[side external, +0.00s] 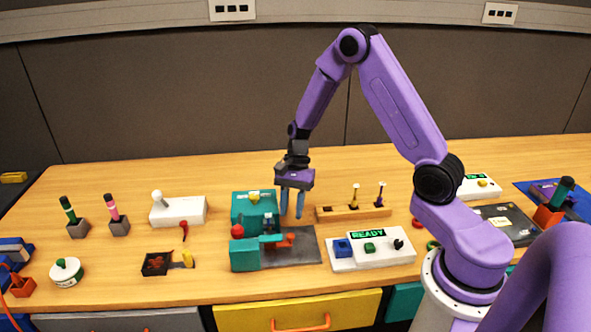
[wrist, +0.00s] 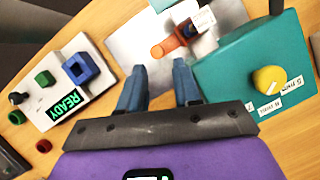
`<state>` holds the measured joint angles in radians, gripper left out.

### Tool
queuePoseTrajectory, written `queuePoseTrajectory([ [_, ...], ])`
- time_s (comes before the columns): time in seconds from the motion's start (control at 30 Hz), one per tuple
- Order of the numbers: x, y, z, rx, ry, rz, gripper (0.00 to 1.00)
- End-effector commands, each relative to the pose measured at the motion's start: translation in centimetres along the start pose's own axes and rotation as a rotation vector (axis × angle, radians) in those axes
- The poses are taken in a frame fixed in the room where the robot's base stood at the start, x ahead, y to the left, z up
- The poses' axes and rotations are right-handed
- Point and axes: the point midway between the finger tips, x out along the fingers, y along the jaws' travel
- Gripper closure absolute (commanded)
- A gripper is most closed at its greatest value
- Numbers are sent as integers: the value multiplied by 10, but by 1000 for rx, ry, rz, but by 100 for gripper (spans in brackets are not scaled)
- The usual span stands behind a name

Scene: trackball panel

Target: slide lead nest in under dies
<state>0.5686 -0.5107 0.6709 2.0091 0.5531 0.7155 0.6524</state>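The teal press (side external: 243,206) stands mid-table on a grey metal plate (side external: 303,249); it also shows at the right of the wrist view (wrist: 240,68). An orange piece with a tab (side external: 286,240), apparently the lead nest, sits on the plate beside the press; in the wrist view its orange tab (wrist: 168,46) lies beyond my fingertips. Labels there are too small to read. The dies cannot be made out clearly. My gripper (side external: 292,212) points down above the plate, with its two blue fingers apart and nothing between them; they also show in the wrist view (wrist: 160,72).
A white READY box (side external: 372,251) with a blue socket and green button stands right of the plate. A wooden rack (side external: 352,211) with upright tools is behind it. A dark tray (side external: 157,264) and a white lever box (side external: 178,211) stand left. Bare table lies in front.

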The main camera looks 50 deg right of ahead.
Motion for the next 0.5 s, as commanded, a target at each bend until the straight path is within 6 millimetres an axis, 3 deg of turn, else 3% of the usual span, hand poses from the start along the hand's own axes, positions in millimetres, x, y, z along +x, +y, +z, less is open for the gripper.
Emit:
queuePoseTrajectory([
  [0.3, -69, -2, 0, -1, 3, -6, 67],
  [0.5, -100, -1, 0, 1, 1, -3, 67],
])
